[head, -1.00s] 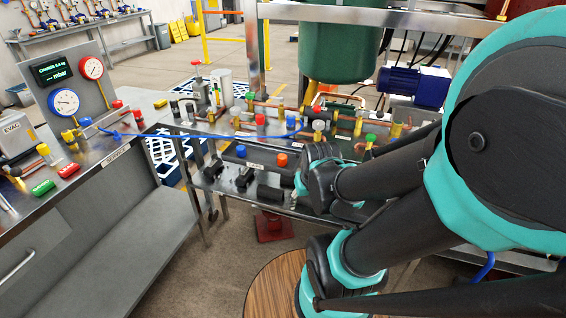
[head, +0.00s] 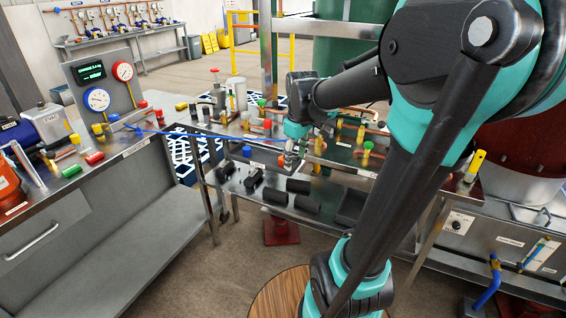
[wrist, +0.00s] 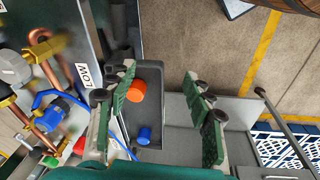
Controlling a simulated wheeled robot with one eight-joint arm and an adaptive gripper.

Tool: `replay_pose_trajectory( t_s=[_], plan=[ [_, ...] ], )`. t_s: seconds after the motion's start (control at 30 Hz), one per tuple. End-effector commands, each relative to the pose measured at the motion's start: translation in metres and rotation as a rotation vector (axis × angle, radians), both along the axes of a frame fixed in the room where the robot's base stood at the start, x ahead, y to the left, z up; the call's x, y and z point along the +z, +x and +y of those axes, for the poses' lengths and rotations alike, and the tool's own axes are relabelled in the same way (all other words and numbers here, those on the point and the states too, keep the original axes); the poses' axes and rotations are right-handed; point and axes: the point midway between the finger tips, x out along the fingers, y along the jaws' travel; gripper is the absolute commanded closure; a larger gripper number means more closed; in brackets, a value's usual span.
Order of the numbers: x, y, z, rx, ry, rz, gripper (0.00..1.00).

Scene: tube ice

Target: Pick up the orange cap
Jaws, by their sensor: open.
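The orange cap (wrist: 136,91) lies in a shallow grey tray in the wrist view, beside a blue cap (wrist: 144,135). It shows in the gap between the fingers of my gripper (wrist: 160,72), much closer to the left finger. The fingers are spread wide with green pads and nothing held. I cannot tell the exact height gap.
Copper pipes with valves (head: 345,130) and a blue hose (head: 200,136) run above and behind the shelf. Black cylinders (head: 293,186) lie in front of the cap. A steel counter (head: 130,145) with gauges stands left. A round wooden top (head: 285,295) is at the bottom.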

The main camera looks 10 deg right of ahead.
Motion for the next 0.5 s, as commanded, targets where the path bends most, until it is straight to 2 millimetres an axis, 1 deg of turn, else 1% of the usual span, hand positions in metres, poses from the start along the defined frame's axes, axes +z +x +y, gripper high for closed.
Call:
replay_pose_trajectory(
  t_s=[0.03, 0.07, 0.1, 0.17, 0.2, 0.3, 0.4, 0.5],
  plan=[
    [0.016, 0.015, 0.003, 0.066, -0.012, 0.018, 0.48],
    [0.025, 0.022, 0.004, 0.114, -0.019, 0.032, 0.48],
    [0.038, 0.032, 0.006, 0.178, -0.027, 0.048, 0.48],
    [0.058, 0.047, 0.01, 0.283, -0.04, 0.077, 0.48],
    [0.072, 0.056, 0.012, 0.353, -0.047, 0.097, 0.48],
    [0.099, 0.073, 0.017, 0.498, -0.057, 0.133, 0.48],
    [0.114, 0.081, 0.02, 0.584, -0.06, 0.155, 0.48],
    [0.115, 0.084, 0.021, 0.618, -0.061, 0.163, 0.48]
  ],
)
